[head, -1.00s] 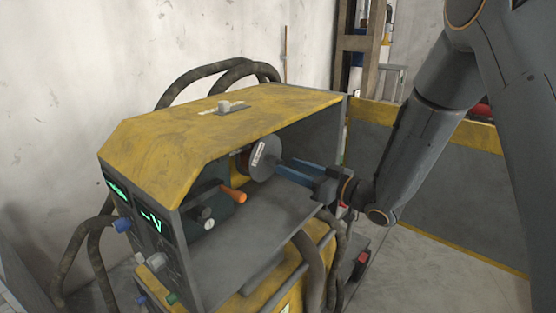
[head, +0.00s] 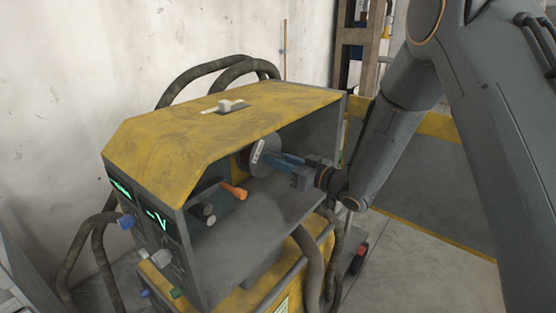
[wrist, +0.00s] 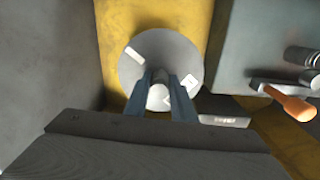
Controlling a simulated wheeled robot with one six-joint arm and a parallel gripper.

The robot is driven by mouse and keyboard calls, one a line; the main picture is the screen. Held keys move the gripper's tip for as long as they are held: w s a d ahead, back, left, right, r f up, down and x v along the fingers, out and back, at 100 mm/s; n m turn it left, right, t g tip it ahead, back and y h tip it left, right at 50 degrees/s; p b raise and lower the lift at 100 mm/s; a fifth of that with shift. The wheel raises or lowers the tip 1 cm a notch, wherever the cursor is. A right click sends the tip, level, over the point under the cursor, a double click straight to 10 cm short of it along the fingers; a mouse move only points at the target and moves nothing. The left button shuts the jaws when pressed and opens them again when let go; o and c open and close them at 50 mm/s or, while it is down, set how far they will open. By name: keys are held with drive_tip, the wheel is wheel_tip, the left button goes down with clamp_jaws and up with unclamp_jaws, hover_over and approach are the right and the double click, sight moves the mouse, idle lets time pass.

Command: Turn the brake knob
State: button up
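The round grey disc (wrist: 190,60) with white labels sits inside the yellow and grey cabinet. It also shows in the head view (head: 250,168). My gripper (wrist: 160,78) reaches in from the cabinet's open right side. Its two blue fingers lie on either side of the knob, close to it or touching. I cannot tell whether they press on it. In the head view my gripper (head: 272,158) hides the knob.
An orange-handled lever (head: 234,191) and dark cylindrical fittings sit to the left of the disc in the head view. The cabinet roof (head: 190,137) is above my gripper, and the grey cabinet floor (head: 262,212) below is bare. Thick hoses (head: 310,265) hang at the front.

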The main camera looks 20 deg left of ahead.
drive_tip(key=shift+m, duration=0.3)
drive_tip(key=m, duration=0.3)
drive_tip(key=shift+m+p, duration=0.35)
drive_tip(key=shift+m, duration=1.95)
drive_tip(key=o, duration=1.1)
drive_tip(key=shift+c, duration=0.2)
drive_tip(key=b+v, duration=0.2)
drive_tip(key=v, duration=0.6)
